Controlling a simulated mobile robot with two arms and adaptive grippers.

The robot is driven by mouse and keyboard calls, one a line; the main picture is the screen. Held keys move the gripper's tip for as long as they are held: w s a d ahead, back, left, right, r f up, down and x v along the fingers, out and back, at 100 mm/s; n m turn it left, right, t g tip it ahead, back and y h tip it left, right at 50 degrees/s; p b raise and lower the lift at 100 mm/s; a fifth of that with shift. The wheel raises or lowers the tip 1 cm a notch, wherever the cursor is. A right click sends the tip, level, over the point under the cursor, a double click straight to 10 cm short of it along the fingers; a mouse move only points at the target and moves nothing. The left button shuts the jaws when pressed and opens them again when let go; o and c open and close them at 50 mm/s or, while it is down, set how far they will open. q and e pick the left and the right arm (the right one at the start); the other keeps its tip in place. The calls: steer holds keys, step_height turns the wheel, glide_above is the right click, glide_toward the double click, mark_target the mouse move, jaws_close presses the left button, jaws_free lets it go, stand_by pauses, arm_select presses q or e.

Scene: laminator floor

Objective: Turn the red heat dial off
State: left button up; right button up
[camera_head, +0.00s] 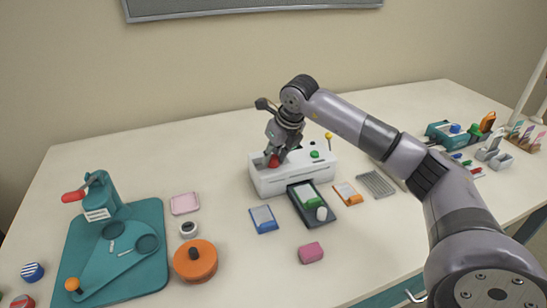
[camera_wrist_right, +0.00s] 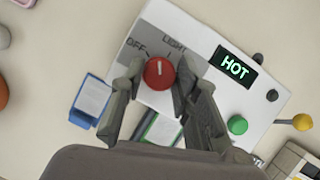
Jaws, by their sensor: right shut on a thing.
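The red heat dial (camera_head: 273,161) is on the top left of the white laminator (camera_head: 270,185). In the right wrist view the red dial (camera_wrist_right: 159,73) sits between the fingers of my right gripper (camera_wrist_right: 157,80), which are closed on its sides. Its white pointer line points up, between the printed words OFF and LIGHT. The laminator's display (camera_wrist_right: 235,67) reads HOT in green. In the head view my right gripper (camera_head: 274,156) reaches down onto the dial from above and partly hides it. My left gripper is not in view.
A green button (camera_wrist_right: 238,125) and a yellow-knobbed lever (camera_wrist_right: 302,122) are on the laminator's right. A dark tray (camera_head: 321,220) with a green-and-white card stands in front. Blue (camera_head: 263,219) and orange (camera_head: 347,193) card packs flank it. A teal press (camera_head: 112,240) stands at left.

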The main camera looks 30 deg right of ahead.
steer(key=n+y, duration=0.1)
steer(key=n, duration=0.4)
steer(key=shift+d+g+y, duration=0.15)
steer(key=shift+g+y, duration=0.15)
steer(key=shift+y, duration=0.1)
stand_by(0.3)
steer(key=o, duration=1.1)
steer(key=shift+r, duration=0.15)
steer(key=v, duration=1.1)
steer(key=shift+d+r, duration=0.2)
steer(key=shift+r, duration=0.15)
steer(key=shift+p, duration=0.3)
